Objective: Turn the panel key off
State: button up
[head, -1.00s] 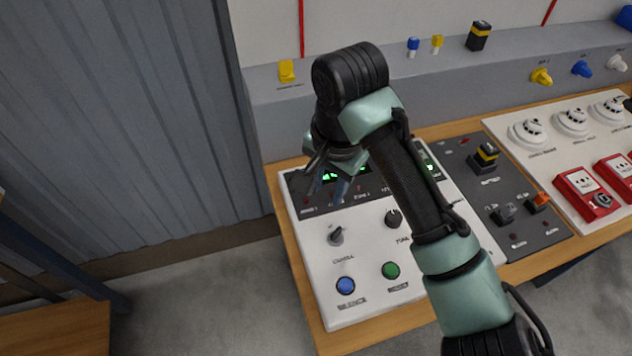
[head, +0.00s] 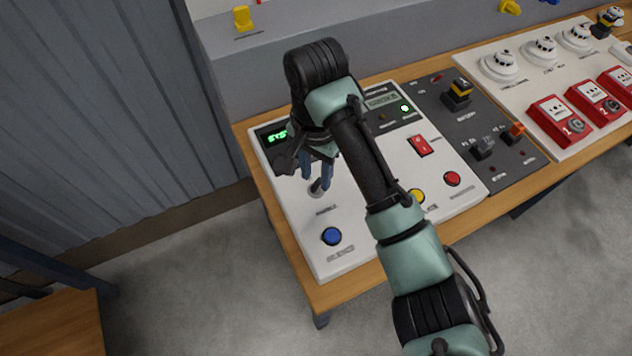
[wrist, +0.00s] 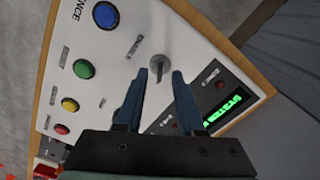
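The panel key (head: 316,190) is a small grey key standing on a round base on the left of the white control panel (head: 298,248). In the wrist view the key (wrist: 158,64) shows between and just beyond my two blue fingertips. My gripper (head: 319,182) is over the key, with its fingers pointing down at it. In the wrist view my gripper (wrist: 160,76) is open, with a gap on both sides of the key. I cannot tell whether the tips are level with the key. My gripper partly hides the key in the head view.
A blue button (head: 332,236) sits in front of the key; a green button (wrist: 84,68) is close by. A green-lit display (head: 274,136) is behind. My arm crosses the panel's middle. A red rocker switch (head: 420,145) and red call boxes (head: 556,121) lie right.

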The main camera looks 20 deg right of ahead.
jog(key=shift+f, duration=0.75)
jog(key=shift+c, duration=0.3)
grip_shut()
